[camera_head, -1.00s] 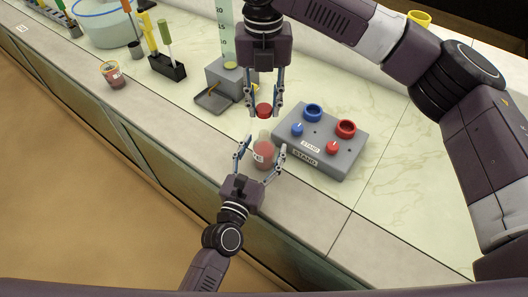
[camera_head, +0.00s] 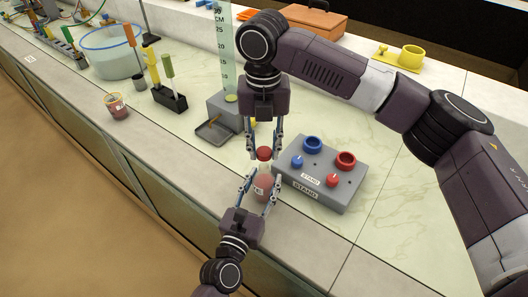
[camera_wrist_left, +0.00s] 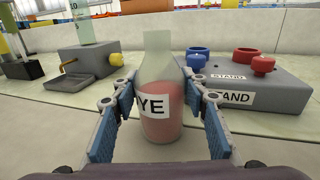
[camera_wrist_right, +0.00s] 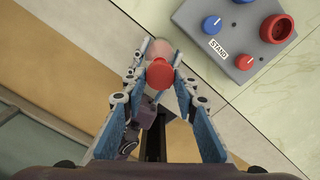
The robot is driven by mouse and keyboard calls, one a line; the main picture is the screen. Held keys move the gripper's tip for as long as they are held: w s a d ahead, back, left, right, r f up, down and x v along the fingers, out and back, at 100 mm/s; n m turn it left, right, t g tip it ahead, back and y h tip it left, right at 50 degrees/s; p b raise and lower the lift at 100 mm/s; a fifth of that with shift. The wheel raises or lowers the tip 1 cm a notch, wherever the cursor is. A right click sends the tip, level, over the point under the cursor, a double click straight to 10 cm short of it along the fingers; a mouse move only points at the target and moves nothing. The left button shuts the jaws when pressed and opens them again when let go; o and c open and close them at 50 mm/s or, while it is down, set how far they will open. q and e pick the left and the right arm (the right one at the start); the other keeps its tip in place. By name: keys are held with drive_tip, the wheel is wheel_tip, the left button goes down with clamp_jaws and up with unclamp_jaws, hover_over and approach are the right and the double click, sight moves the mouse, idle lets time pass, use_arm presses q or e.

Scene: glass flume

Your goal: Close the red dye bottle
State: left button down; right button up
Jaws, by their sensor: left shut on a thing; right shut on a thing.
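The red dye bottle (camera_head: 263,187), clear glass with red liquid and a white label, stands upright near the counter's front. It also shows in the left wrist view (camera_wrist_left: 160,105), its neck bare at the top. My left gripper (camera_head: 261,184) is shut on the bottle's body from the front. My right gripper (camera_head: 264,150) points down and is shut on a red cap (camera_head: 264,154), above the bottle neck. The cap also shows in the right wrist view (camera_wrist_right: 160,74), where it partly hides the bottle. The left wrist view shows no cap on the neck.
A grey stand (camera_head: 330,188) with blue and red rings and knobs is close on the right. A grey block with a tray (camera_head: 212,130) is behind left. A small jar (camera_head: 118,107), a screwdriver rack (camera_head: 170,103) and a round tank (camera_head: 112,55) are farther left.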

sight(264, 167)
drive_tip(key=shift+f, duration=0.95)
drive_tip(key=shift+f, duration=0.9)
drive_tip(key=shift+f, duration=0.6)
